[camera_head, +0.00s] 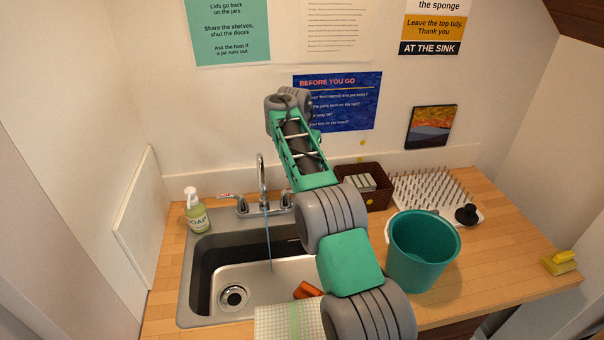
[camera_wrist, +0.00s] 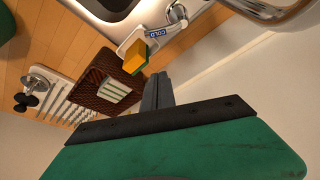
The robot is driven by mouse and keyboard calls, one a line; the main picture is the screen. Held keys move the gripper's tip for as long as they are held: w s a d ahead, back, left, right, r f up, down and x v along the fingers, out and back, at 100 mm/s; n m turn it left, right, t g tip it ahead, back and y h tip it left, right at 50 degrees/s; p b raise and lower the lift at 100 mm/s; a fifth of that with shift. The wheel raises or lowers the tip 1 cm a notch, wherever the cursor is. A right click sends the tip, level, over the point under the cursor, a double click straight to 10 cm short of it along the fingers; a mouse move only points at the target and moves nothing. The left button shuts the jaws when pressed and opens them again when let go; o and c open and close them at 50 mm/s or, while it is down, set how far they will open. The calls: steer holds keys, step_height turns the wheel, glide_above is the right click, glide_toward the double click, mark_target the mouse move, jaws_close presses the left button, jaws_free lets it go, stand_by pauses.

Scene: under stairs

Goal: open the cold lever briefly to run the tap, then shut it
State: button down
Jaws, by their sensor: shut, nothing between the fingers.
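The tap (camera_head: 262,178) stands behind the steel sink (camera_head: 184,300), and a thin stream of water (camera_head: 268,240) falls from its spout into the basin. The cold lever (camera_wrist: 158,32), marked COLD in blue, shows at the top of the wrist view. In the head view my arm covers at least part of that side of the tap. The other lever (camera_head: 229,196), with a red mark, is left of the spout. My gripper (camera_wrist: 157,78) is shut and empty, apart from the cold lever in the wrist picture; the head view does not show its fingertips.
A yellow and green sponge (camera_wrist: 135,57) and a brown basket (camera_wrist: 92,91) lie near the gripper in the wrist view. A teal bucket (camera_head: 422,255) and drying rack (camera_head: 410,187) stand right of the sink. A soap bottle (camera_head: 196,212) stands left.

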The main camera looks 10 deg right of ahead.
steer(key=b+x, duration=0.1)
steer(key=x, duration=0.2)
steer(key=b+x, duration=0.1)
steer(key=x, duration=0.2)
steer(key=b+x, duration=0.1)
steer(key=x, duration=0.3)
steer(key=shift+s+a+f, duration=0.1)
steer(key=shift+s+f, duration=0.15)
steer(key=shift+s, duration=0.05)
steer(key=shift+s+a+b, duration=0.4)
steer(key=shift+s+b, duration=0.4)
steer(key=shift+b, duration=0.1)
steer(key=shift+s+a+b, duration=0.4)
steer(key=shift+s+b, duration=0.35)
steer(key=shift+b, duration=0.15)
steer(key=shift+s+a+b, duration=0.35)
steer(key=shift+s+b, duration=0.15)
steer(key=shift+s, duration=0.3)
